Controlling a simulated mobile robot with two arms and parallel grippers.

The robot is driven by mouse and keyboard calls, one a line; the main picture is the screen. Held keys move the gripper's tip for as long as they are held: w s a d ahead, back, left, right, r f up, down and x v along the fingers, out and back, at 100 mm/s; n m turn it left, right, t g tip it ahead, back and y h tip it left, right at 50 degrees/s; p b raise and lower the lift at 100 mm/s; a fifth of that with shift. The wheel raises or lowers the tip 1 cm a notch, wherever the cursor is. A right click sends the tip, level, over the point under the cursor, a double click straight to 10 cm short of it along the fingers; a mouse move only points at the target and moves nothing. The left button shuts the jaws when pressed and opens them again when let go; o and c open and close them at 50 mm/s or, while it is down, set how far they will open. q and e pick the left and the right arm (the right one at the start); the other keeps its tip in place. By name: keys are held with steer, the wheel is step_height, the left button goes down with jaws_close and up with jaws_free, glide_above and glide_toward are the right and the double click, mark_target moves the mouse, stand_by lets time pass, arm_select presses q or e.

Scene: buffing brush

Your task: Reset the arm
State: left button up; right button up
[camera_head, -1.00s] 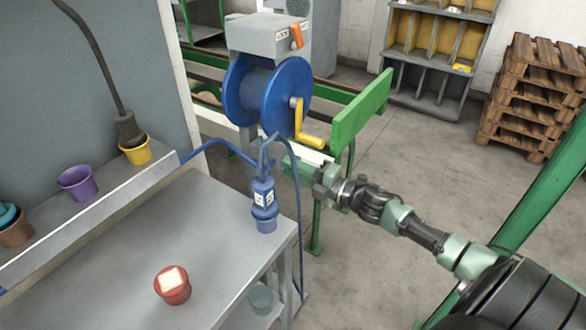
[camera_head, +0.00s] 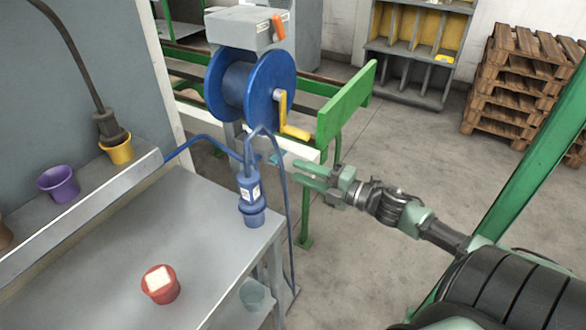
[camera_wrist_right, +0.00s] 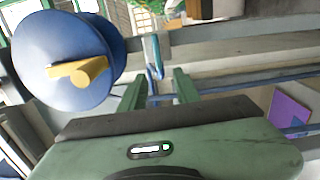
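My right gripper (camera_head: 297,172) is open and empty, to the right of the blue plug (camera_head: 251,200) and just past the table's right edge. In the right wrist view its two fingers (camera_wrist_right: 160,90) stand apart, with a blue cable (camera_wrist_right: 154,65) showing beyond the gap. The plug stands upright at the table's right edge, with a cable looping from its top. I cannot tell whether the gripper touches the cable, but the fingers look clear of it. My left gripper is not in view.
A blue reel (camera_head: 252,88) with a yellow crank stands behind the table (camera_head: 130,245). A green rail (camera_head: 346,100) is near the gripper. A red cup (camera_head: 160,284) with a pale block is on the table. Floor to the right is open, with pallets (camera_head: 522,90) behind.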

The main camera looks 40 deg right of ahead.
steer(key=shift+s+d, duration=0.1)
steer(key=shift+s, duration=0.15)
stand_by(0.4)
steer(key=s+d+f+m+g+h, duration=0.1)
steer(key=s+d+f+m+h, duration=0.25)
steer(key=f, duration=0.65)
steer(key=s+d+f+m+g+h, duration=0.1)
steer(key=d+f+m+h, duration=0.4)
steer(key=f, duration=0.6)
steer(key=s+a+f+m+g, duration=0.25)
steer(key=s+f, duration=0.25)
steer(key=f, duration=0.3)
steer(key=s+a+f+m+g, duration=0.1)
steer(key=s+f+m+g, duration=0.15)
steer(key=s+f, duration=0.4)
steer(key=s+a+f+m+g, duration=0.3)
steer(key=s+a+f+g, duration=0.1)
steer(key=s+a+f, duration=0.6)
steer(key=s+a+f+m+g+y+p, duration=0.1)
steer(key=s+a+f+m+g, duration=0.2)
steer(key=s+a+f, duration=0.8)
steer(key=s+g, duration=0.1)
steer(key=s, duration=0.5)
steer(key=shift+s+m+g, duration=0.2)
steer(key=shift+m+g, duration=0.1)
steer(key=shift+m, duration=0.05)
